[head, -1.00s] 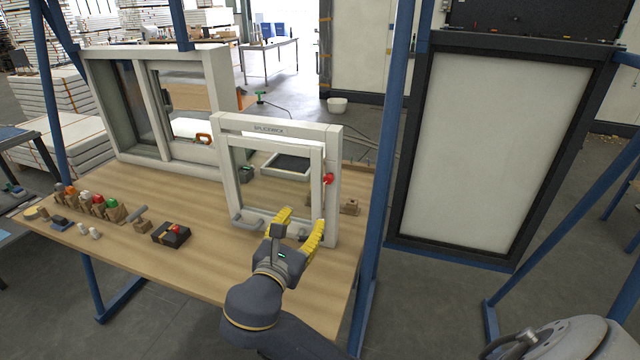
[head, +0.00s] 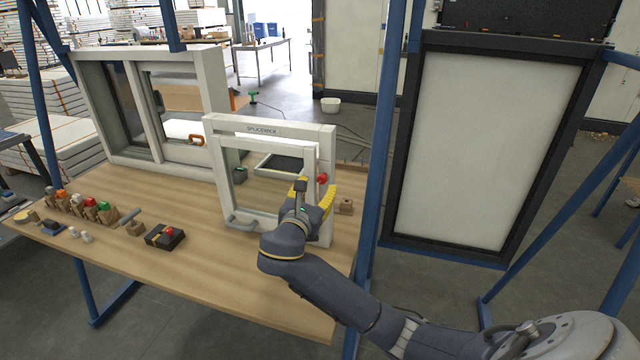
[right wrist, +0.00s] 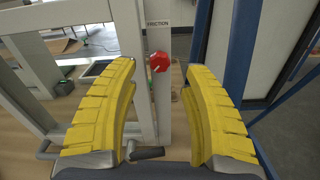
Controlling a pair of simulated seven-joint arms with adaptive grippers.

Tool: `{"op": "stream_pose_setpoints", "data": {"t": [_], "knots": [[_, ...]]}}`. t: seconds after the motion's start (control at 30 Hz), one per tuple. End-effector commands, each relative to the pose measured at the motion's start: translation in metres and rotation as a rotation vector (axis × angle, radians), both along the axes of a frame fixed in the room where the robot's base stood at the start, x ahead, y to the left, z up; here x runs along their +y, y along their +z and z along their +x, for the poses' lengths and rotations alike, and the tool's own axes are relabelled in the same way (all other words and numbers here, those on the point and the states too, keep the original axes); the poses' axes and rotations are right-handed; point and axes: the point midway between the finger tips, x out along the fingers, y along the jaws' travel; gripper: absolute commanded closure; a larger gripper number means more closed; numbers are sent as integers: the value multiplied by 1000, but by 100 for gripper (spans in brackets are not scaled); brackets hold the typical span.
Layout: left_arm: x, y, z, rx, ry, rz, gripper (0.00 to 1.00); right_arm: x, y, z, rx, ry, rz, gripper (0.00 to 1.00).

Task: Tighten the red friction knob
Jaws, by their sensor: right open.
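The red friction knob (head: 322,178) sits on the right upright of the small white window frame (head: 326,150). In the right wrist view the knob (right wrist: 158,62) shows below a "FRICTION" label, between and beyond the yellow fingertips. My right gripper (head: 314,190) is open and empty, in front of the frame's right side and just below the knob in the head view. In the right wrist view its two fingers (right wrist: 158,75) stand wide apart on either side of the upright, not touching the knob. My left gripper is not in view.
A larger white window frame (head: 215,90) stands at the back left of the wooden table (head: 200,270). A dark box with a red button (head: 166,238) and several colored knobs in holders (head: 90,207) lie at left. A blue post (head: 376,170) rises close to my right arm.

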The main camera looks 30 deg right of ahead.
Motion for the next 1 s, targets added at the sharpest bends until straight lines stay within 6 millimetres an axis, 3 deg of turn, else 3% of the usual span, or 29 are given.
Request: {"op": "stream_pose_setpoints", "data": {"t": [0.3, 0.77, 1.0], "knots": [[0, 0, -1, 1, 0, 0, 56, -22, 0, 19, 0, 0, 0, 52], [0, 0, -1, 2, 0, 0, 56, -25, 0, 22, 0, 1, 1, 52], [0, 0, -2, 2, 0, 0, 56, -25, 0, 21, 0, 1, 1, 80]]}}
